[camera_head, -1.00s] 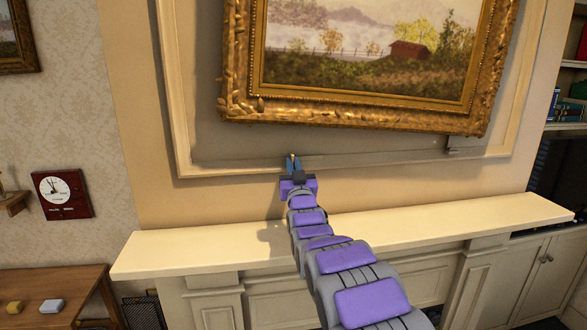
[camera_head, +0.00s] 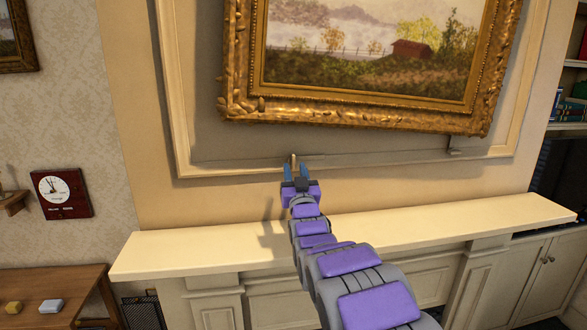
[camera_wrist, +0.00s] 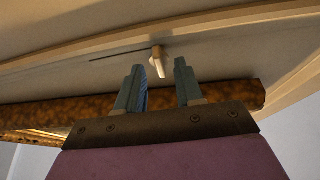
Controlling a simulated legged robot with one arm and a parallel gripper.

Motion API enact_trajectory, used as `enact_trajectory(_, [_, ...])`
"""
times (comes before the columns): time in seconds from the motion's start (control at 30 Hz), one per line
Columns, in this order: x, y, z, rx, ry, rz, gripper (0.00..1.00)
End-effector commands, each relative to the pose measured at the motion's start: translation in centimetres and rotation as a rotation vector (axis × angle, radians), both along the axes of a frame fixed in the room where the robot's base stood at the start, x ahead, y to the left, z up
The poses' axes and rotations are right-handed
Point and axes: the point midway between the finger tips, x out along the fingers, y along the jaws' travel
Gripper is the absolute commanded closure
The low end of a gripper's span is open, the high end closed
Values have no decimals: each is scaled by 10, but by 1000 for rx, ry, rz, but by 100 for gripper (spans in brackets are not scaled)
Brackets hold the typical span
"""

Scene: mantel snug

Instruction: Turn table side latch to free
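The latch on the table side (camera_head: 294,160) is a small brass-and-pale lever on the wall panel, below the gold-framed painting (camera_head: 350,107). In the wrist view the latch (camera_wrist: 158,64) has a short pale tongue, and a thin dark slot runs left from it. My gripper (camera_head: 295,170) is open, its two blue fingers apart and empty. In the wrist view my gripper (camera_wrist: 158,78) has the latch beyond its fingertips, lined up with the gap. The fingers appear clear of the latch.
A second latch (camera_head: 452,150) sits below the painting's right end. The cream mantel shelf (camera_head: 200,257) runs beneath my arm. A wooden table (camera_head: 75,287) stands lower left, with a red clock (camera_head: 60,192) above it. Shelves are at the right.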

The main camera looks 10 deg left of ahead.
Motion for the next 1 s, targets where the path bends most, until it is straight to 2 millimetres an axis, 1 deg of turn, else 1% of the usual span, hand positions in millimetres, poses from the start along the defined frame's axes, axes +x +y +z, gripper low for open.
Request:
enact_trajectory(0.03, [-6,-1,-3,-2,3,0,64])
enact_trajectory(0.2, [-25,-6,-14,-2,6,0,64])
enact_trajectory(0.33, [-42,-10,-18,0,-1,1,64])
enact_trajectory(0.8, [-102,-26,-45,-1,0,1,64])
enact_trajectory(1.0, [-121,-31,-54,-1,-2,1,64])
